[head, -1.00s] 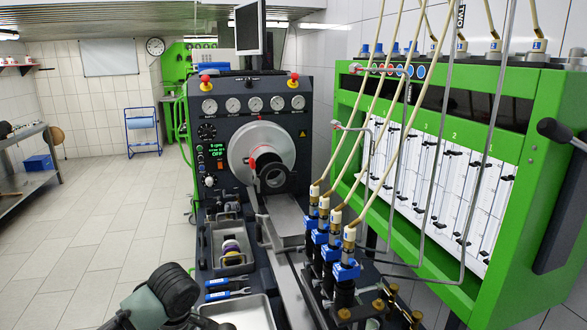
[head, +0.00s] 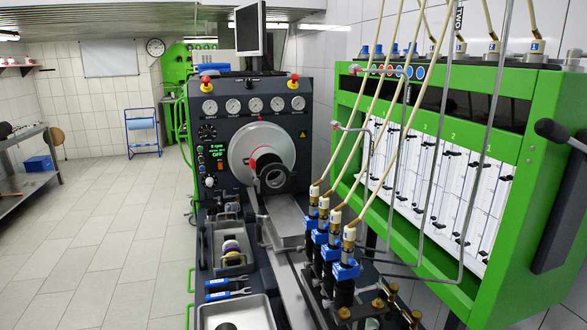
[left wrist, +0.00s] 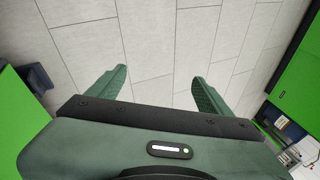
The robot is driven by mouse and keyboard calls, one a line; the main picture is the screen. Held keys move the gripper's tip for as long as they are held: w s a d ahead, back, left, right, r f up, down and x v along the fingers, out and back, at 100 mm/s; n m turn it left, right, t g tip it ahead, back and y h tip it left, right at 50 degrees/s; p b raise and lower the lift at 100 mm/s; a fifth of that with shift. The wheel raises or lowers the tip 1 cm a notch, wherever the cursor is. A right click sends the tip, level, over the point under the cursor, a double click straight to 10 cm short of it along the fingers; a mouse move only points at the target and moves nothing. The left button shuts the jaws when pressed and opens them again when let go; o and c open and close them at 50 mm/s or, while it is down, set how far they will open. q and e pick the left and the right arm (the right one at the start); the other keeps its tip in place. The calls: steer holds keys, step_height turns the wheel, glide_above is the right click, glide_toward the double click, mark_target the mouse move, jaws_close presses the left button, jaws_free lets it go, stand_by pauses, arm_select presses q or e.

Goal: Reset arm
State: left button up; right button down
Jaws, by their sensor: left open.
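My left gripper (left wrist: 156,92) shows in the left wrist view. Its two green fingers stand wide apart with nothing between them, above the tiled floor (left wrist: 160,30). In the head view no gripper can be made out; only a small dark rounded shape shows at the bottom edge, in front of the metal tray, and I cannot tell what it is. My right gripper is in neither view.
The test bench (head: 250,115) with gauges and a round flywheel (head: 258,150) stands ahead. Several injectors (head: 345,268) with hoses stand at its right, beside a green measuring cabinet (head: 345,85). A metal tray (head: 262,312) and blue-handled tools (head: 222,295) lie in front.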

arm_select(q)
steer(key=s+a+f+m, duration=0.1)
steer(key=s+a+m, duration=0.15)
steer(key=s, duration=0.55)
steer(key=s+a+f+m, duration=0.1)
steer(key=s+a+m, duration=0.15)
steer(key=s, duration=0.65)
steer(key=d+f+h+b, duration=0.1)
steer(key=d+f, duration=0.3)
steer(key=d, duration=0.9)
steer(key=s+d+f+n+h+b, duration=0.1)
steer(key=d+f, duration=0.4)
steer(key=d, duration=0.8)
steer(key=d+f+n+h+b, duration=0.1)
steer(key=d+f, duration=0.3)
steer(key=d, duration=0.9)
steer(key=shift+s+d+f+g+h, duration=0.2)
steer(key=shift+s+g+h, duration=0.15)
steer(key=shift+h, duration=0.55)
